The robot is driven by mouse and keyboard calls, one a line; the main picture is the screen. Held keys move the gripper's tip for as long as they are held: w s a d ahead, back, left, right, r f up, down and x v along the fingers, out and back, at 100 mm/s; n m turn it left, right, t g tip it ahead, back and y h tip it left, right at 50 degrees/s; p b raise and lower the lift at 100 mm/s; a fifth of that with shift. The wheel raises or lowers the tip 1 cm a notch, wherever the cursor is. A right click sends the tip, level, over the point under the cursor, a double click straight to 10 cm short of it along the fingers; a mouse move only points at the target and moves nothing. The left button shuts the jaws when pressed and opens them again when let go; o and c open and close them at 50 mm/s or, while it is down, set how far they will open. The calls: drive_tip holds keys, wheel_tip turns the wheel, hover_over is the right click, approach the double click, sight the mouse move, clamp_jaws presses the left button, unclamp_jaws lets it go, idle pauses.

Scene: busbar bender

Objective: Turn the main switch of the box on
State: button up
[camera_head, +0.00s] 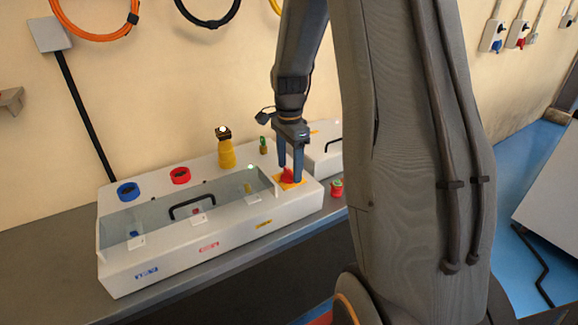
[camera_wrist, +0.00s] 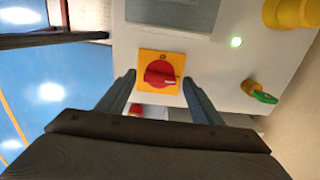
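The box (camera_head: 216,239) is a long white case with a clear lid, standing on a dark grey bench. Its main switch (camera_wrist: 160,74) is a red rotary knob on a yellow square plate. In the head view the switch (camera_head: 287,175) sits at the box's right end, partly hidden by a finger. My gripper (camera_head: 291,173) points down over the switch. In the wrist view my gripper (camera_wrist: 158,82) is open, with one finger on each side of the red knob. I see gaps between the fingers and the knob. Whether the fingertips touch the plate I cannot tell.
A yellow connector (camera_head: 226,152), a red ring socket (camera_head: 180,176) and a blue ring socket (camera_head: 128,192) line the box's back. A red and green part (camera_head: 337,188) stands right of the box. A second white case (camera_head: 325,160) is behind.

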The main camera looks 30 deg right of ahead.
sight(289, 170)
drive_tip(key=shift+r+b, duration=1.1)
drive_tip(key=shift+r, duration=2.8)
